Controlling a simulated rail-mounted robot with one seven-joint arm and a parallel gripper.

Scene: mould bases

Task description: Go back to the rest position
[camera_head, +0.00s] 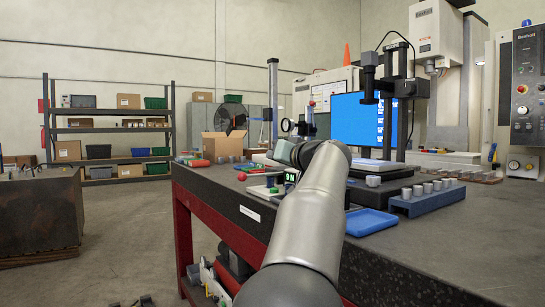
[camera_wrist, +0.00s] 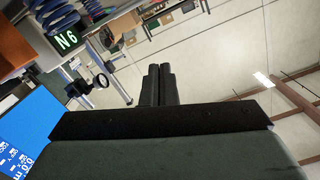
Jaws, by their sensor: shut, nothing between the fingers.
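My arm reaches from the bottom of the head view over the dark workbench (camera_head: 440,248). Its end is partly hidden behind my own wrist links there, and the fingers cannot be made out. In the wrist view my gripper (camera_wrist: 158,72) shows two dark fingers close together, shut and empty. They point out into the room, with floor, wall and distant shelving behind them, and touch nothing.
On the bench stand a blue tray (camera_head: 370,222), a blue block with several metal cylinders (camera_head: 426,198), a camera stand (camera_head: 402,95) and a lit blue monitor (camera_head: 352,122). A machine control panel (camera_head: 527,85) is at right. Shelving (camera_head: 110,122) stands at left beyond open floor.

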